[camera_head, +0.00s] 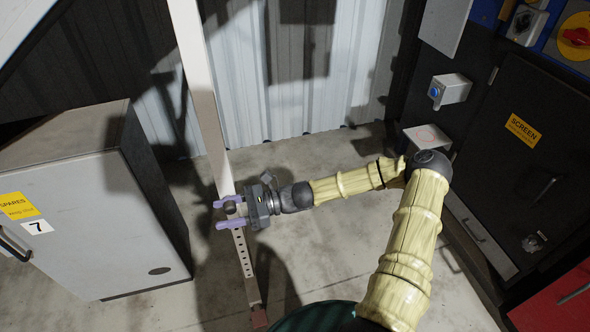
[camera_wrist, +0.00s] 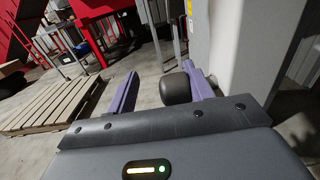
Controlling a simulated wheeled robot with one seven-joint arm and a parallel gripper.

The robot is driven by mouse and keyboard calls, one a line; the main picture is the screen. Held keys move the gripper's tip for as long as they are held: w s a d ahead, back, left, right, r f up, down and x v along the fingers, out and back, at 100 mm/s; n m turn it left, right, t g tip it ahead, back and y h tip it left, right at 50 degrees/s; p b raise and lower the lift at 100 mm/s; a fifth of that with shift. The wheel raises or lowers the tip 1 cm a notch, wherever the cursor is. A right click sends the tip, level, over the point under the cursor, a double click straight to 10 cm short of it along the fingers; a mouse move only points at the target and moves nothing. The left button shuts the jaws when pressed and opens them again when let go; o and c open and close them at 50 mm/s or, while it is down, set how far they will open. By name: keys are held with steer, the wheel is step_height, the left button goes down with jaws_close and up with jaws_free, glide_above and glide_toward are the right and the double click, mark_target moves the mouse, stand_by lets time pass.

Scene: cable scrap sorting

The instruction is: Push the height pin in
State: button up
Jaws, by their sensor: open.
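The height pin shows as a dark round knob (camera_head: 230,208) at the side of a pale upright post (camera_head: 209,125), whose lower part has a row of holes. My gripper (camera_head: 228,212) is open, with its purple fingers reaching to the post on either side of the knob. In the wrist view the black knob (camera_wrist: 176,90) stands between the fingers of my gripper (camera_wrist: 158,88), close to the right finger and apart from the left one. The pin's shaft is hidden, so how deep it sits cannot be told.
A grey spares cabinet (camera_head: 80,215) marked 7 stands left of the post. A dark screen cabinet (camera_head: 505,175) and a red box (camera_head: 560,302) are at the right. A wooden pallet (camera_wrist: 50,105) lies on the floor in the wrist view. Bare floor surrounds the post's foot.

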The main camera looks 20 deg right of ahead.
steer(key=s+d+p, duration=0.2)
steer(key=d+p, duration=0.1)
steer(key=d, duration=1.4)
steer(key=s+a+r+n+g+h+p, duration=0.4)
steer(key=s+r+n+g+h+p, duration=0.1)
steer(key=s+n+h+p, duration=0.3)
step_height(320, 180, up, 19)
steer(key=s+d+n+t+h+p, duration=0.2)
steer(key=n+t+h+p, duration=0.2)
steer(key=n+h+p, duration=0.4)
steer(key=shift+s+f+h+p, duration=0.15)
steer(key=shift+s+h+p, duration=0.15)
steer(key=shift+h+p, duration=0.45)
